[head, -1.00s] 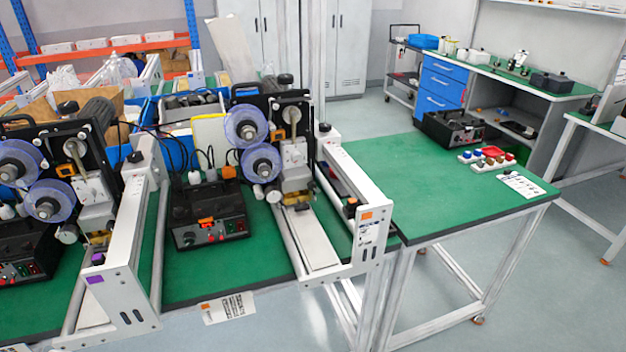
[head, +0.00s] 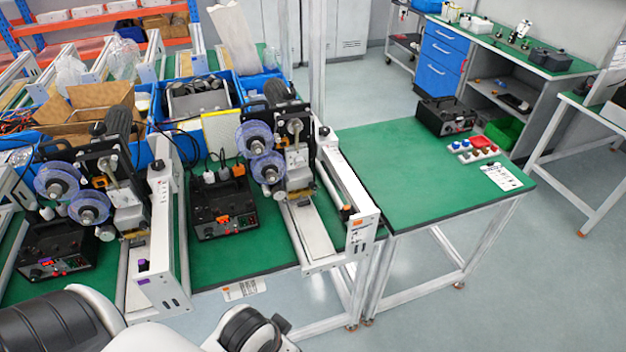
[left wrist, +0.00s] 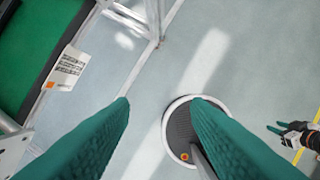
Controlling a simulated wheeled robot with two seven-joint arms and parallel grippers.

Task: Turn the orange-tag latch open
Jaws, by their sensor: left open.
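The orange-tag latch (head: 346,211) is a dark knob on the white end frame (head: 362,240) of the right-hand reel machine, near the green table. An orange tag sits on that frame; the latch's exact turn is too small to tell. In the head view only my white and black arm parts show at the bottom. What looks like my right gripper (left wrist: 293,132) is small at the right edge of the left wrist view.
A second reel machine with a purple-tag end frame (head: 158,285) stands to the left. A black control box (head: 222,208) sits between the machines. The green table (head: 405,180) is mostly clear in front. A paper label (left wrist: 67,70) hangs at the bench edge. Floor in front is free.

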